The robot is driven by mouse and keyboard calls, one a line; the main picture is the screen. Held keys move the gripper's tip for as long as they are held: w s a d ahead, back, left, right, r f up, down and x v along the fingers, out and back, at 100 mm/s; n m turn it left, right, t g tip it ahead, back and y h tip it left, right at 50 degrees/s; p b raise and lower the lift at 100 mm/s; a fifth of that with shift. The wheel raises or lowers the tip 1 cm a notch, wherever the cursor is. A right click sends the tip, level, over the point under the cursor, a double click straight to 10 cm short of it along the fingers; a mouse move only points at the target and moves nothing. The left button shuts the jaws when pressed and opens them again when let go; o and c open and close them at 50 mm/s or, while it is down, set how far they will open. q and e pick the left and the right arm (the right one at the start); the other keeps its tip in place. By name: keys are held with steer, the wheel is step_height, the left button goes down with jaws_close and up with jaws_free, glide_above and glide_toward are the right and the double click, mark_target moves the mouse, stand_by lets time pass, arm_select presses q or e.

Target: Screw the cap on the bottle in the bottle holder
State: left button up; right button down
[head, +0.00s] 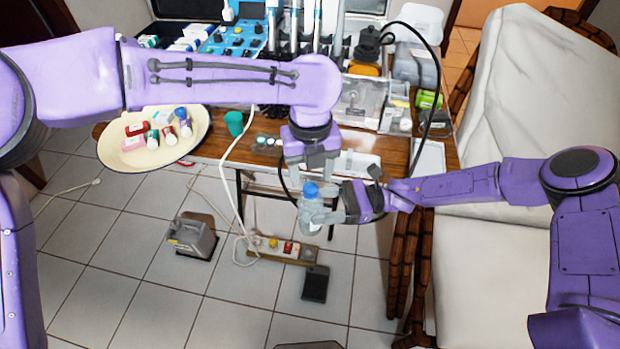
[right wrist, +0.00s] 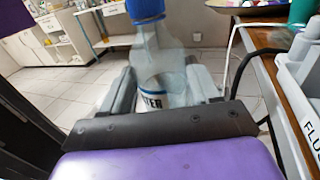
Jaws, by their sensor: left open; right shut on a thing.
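A clear bottle (head: 311,216) with a blue cap (head: 310,190) on its top stands upright in my right gripper (head: 325,215), off the front edge of the table. In the right wrist view the bottle (right wrist: 158,65) sits between the two fingers of my right gripper (right wrist: 160,88), and the blue cap (right wrist: 145,9) is cut by the top edge. My left gripper (head: 311,172) is open, pointing down just above the cap. I cannot tell whether its fingers touch the cap. No bottle holder can be made out for certain.
The wooden table (head: 225,150) carries a cream tray (head: 105,152) with several small containers, a green cup (head: 234,123) and dental equipment. A padded chair (head: 500,110) stands at the right. A grey box (head: 192,240) and a power strip (head: 280,250) lie on the tiled floor.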

arm_select(q)
steer(key=shift+r, duration=0.5)
